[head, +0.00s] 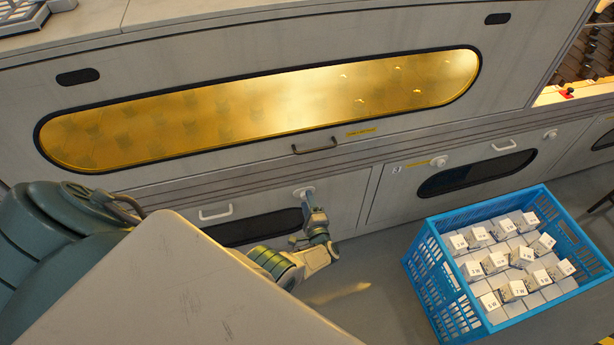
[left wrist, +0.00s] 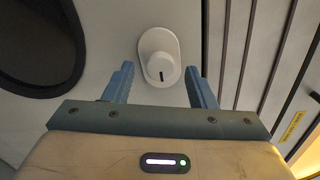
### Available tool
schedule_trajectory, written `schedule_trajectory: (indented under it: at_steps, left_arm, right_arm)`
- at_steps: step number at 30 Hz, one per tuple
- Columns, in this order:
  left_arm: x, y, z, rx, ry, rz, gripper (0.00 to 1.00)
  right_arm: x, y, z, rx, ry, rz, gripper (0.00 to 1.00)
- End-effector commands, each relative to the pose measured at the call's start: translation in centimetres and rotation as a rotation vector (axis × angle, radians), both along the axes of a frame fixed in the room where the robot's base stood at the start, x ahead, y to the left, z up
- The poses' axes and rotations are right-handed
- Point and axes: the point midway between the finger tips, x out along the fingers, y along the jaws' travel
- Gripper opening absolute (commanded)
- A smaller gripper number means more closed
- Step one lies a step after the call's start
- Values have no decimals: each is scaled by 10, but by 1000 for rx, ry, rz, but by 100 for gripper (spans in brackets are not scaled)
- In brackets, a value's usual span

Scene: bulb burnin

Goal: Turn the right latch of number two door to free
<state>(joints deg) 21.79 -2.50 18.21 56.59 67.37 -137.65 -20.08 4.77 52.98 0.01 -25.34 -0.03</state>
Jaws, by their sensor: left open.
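A white latch knob (head: 304,191) sits at the upper right corner of a grey lower door (head: 345,200) with a dark window and a white handle (head: 215,212). My left gripper (head: 312,208) is right in front of this knob. In the left wrist view, the knob (left wrist: 160,67) on its oval plate shows between the tips of my open left gripper (left wrist: 160,78), with room on both sides. A dark line on the knob runs nearly upright in that picture. I cannot read a number for this door. My right gripper is not in view.
Another lower door (head: 385,205) to the right has two white knobs, one at its left (head: 438,161) and one at its right (head: 550,134). A blue crate (head: 432,262) of white boxes stands on the floor there. A long yellow window (head: 260,108) is above.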

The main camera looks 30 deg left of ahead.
Motion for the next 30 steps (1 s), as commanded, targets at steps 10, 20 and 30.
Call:
schedule_trajectory:
  at_steps: [10, 20, 30]
  left_arm:
    - [-45, -52, 1, -2, 2, 0, 51]
    - [-64, -74, 0, 1, 2, 0, 51]
    - [-64, -74, 0, 0, 1, 0, 51]
  right_arm:
    - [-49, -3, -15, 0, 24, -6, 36]
    - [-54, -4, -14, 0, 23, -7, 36]
    - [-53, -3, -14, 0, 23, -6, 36]
